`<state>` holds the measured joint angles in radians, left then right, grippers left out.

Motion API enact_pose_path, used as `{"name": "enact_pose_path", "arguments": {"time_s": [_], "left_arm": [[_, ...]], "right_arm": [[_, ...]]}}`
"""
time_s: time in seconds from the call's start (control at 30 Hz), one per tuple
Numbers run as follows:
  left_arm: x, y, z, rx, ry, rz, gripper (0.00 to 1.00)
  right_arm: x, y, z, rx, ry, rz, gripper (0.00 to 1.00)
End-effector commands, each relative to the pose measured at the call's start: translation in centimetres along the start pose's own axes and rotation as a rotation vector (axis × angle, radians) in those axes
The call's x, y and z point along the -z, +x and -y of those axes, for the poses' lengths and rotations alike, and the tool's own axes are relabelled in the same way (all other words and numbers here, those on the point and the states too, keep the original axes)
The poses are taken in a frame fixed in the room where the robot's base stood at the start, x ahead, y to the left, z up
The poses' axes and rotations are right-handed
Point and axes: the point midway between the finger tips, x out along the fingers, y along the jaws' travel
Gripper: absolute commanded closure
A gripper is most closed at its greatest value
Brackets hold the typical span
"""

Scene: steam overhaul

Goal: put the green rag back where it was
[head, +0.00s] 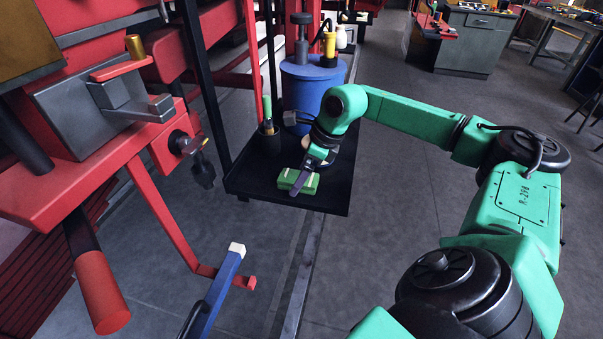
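The green rag (284,179), a small folded block with pale marks, lies at the front part of a black tray shelf (326,199). My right gripper (299,184) reaches down to it from the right arm, and a dark finger overlaps the rag in the picture. Only one finger shows clearly; the wrist hides the rest. I cannot tell whether the finger touches the rag or whether the gripper is open or shut. My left gripper is not in view.
A black cup (268,140) with a green-handled tool stands on the tray behind the rag, and a blue drum (308,85) stands farther back. Red machinery (90,150) with levers fills the left. A blue bar (219,290) rises at the front. Open floor lies right.

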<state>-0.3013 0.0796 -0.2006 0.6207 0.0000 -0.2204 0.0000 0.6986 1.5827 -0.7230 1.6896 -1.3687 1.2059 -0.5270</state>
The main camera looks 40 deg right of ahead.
Motion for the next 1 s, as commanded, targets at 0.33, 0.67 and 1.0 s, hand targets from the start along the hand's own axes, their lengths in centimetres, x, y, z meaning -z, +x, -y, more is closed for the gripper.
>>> {"name": "enact_pose_path", "arguments": {"time_s": [0.33, 0.67, 1.0], "left_arm": [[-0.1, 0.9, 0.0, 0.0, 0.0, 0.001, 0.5], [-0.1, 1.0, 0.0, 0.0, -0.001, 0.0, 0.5], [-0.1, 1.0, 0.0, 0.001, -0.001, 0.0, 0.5]], "right_arm": [[0.0, -5.4, 0.2, 0.007, 0.0, 0.002, 0.0], [0.0, -11.9, 0.0, 0.001, 0.001, 0.001, 0.0], [0.0, -12.1, 0.0, 0.0, 0.0, 0.0, 0.0]]}}
